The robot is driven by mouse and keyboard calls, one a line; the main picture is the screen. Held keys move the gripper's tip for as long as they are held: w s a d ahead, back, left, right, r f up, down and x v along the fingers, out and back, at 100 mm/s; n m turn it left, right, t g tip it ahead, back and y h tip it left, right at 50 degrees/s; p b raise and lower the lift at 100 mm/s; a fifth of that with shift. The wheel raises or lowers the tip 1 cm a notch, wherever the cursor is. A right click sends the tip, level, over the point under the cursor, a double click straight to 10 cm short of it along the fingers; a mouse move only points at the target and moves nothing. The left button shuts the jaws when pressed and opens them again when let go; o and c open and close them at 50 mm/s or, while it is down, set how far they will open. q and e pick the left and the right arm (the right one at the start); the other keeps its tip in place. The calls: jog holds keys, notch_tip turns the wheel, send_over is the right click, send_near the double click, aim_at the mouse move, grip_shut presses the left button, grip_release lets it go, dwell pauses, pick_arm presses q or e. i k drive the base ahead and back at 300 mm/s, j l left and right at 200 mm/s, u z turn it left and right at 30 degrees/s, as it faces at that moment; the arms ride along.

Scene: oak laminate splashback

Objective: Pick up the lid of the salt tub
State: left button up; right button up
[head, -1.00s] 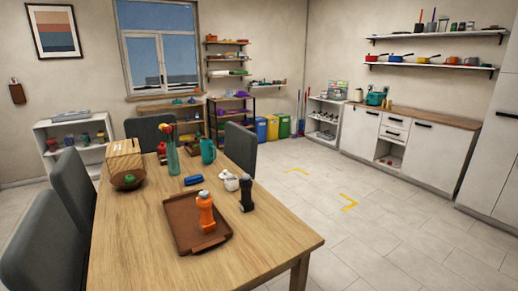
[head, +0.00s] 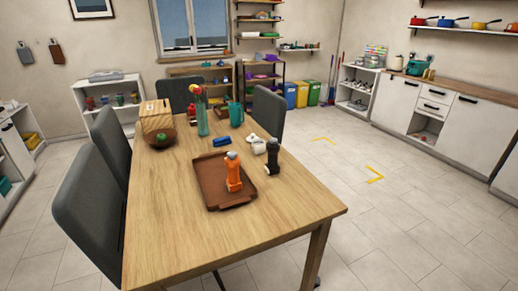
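A small white tub-like object (head: 259,147) stands on the wooden table, close to the black bottle. A smaller white piece (head: 251,138) shows just behind and left of it. They look like the salt tub and perhaps its lid, but they are too small to be sure, and I cannot tell whether they touch. Neither of my grippers is in view.
The wooden table (head: 185,240) also bears a brown tray (head: 213,187) with an orange bottle (head: 233,172), a black bottle (head: 272,157), a blue item (head: 222,141), a vase (head: 202,122) and a wooden box (head: 157,117). Grey chairs (head: 85,215) line its left side. Floor at right is clear.

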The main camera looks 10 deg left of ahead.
aim_at(253, 138)
jog(key=i+l+z, duration=0.3)
jog(key=z, duration=0.15)
jog(key=i+l+z, duration=0.55)
jog(key=i+z, duration=0.6)
jog(key=z, duration=0.15)
jog(key=i+u, duration=0.25)
jog(key=i, duration=0.2)
jog(key=i+l+u, duration=0.2)
jog(key=i, duration=0.2)
jog(key=i+l+u, duration=0.1)
jog(key=i+u, duration=0.15)
jog(key=i, duration=0.2)
jog(key=i+j+u, duration=0.15)
jog(key=i+u, duration=0.15)
jog(key=u, duration=0.2)
jog(key=i+u, duration=0.35)
jog(key=u, duration=0.15)
jog(key=i+l+u, duration=0.1)
jog(key=i+u, duration=0.2)
jog(key=u, duration=0.2)
jog(key=i+u, duration=0.3)
jog(key=i, duration=0.35)
jog(key=i+u, duration=0.3)
jog(key=i, duration=0.4)
jog(key=k+l, duration=0.05)
